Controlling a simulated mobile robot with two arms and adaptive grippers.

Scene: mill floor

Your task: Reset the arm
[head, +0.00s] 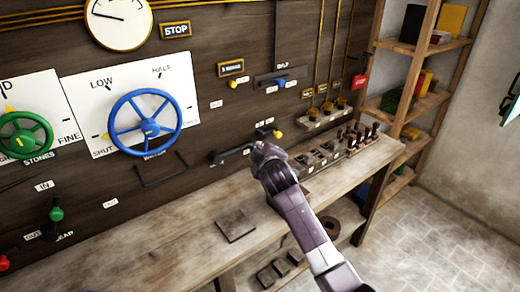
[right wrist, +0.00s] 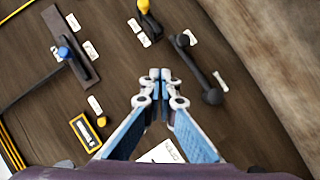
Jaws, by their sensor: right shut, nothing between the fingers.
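My right arm reaches up from the lower right of the head view over the workbench. Its gripper (head: 264,158) is in front of the dark wooden panel, near a black lever (head: 234,153) and a yellow-knobbed lever (head: 277,134). In the right wrist view the blue-and-grey fingers of the gripper (right wrist: 160,76) meet at their tips with nothing between them. The black lever (right wrist: 198,68) lies to the right of the tips there, apart from them in the picture. The yellow knob (right wrist: 144,6) is at the top. My left gripper is not in view.
The wooden workbench (head: 155,262) runs below the panel and bears a flat dark plate (head: 236,225). A blue handwheel (head: 145,123) and green handwheel (head: 25,135) are on the left. A blue-knobbed slider (head: 281,83) is above the gripper. A shelf (head: 432,48) stands right; the tiled floor is clear.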

